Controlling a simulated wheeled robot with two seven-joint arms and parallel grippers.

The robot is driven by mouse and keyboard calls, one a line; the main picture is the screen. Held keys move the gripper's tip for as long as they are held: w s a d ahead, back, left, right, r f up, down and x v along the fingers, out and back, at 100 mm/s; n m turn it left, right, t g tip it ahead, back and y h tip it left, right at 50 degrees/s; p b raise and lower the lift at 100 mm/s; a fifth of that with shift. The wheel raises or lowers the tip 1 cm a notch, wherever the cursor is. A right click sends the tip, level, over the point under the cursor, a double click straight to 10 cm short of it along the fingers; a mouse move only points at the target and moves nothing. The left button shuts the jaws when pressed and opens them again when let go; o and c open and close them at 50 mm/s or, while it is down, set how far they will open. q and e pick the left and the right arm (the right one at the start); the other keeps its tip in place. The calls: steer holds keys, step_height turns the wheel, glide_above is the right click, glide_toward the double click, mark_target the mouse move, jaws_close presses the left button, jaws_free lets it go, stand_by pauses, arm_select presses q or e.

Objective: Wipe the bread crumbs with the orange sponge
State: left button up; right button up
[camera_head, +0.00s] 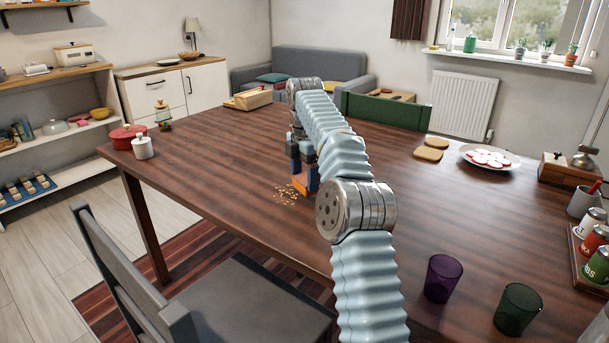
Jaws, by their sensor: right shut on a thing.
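The bread crumbs (286,194) lie in a small scattered patch on the dark wooden table (225,155), near its front edge. My right gripper (301,178) points down just right of the crumbs and is shut on the orange sponge (300,186). The sponge is low at the table surface, beside the right side of the crumb patch; whether it presses on the table is hard to tell. My right arm hides part of the gripper and the table behind it. My left gripper is not in view.
A purple glass (442,278) and a green glass (517,309) stand at the front right. Bread slices (430,154) and a plate (511,163) lie farther back. A red pot (128,137) and white jar (143,147) stand at the left corner. A grey chair (235,305) is in front.

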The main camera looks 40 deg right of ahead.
steer(key=shift+f+b, duration=0.6)
steer(key=shift+f, duration=0.4)
steer(key=shift+a, duration=0.1)
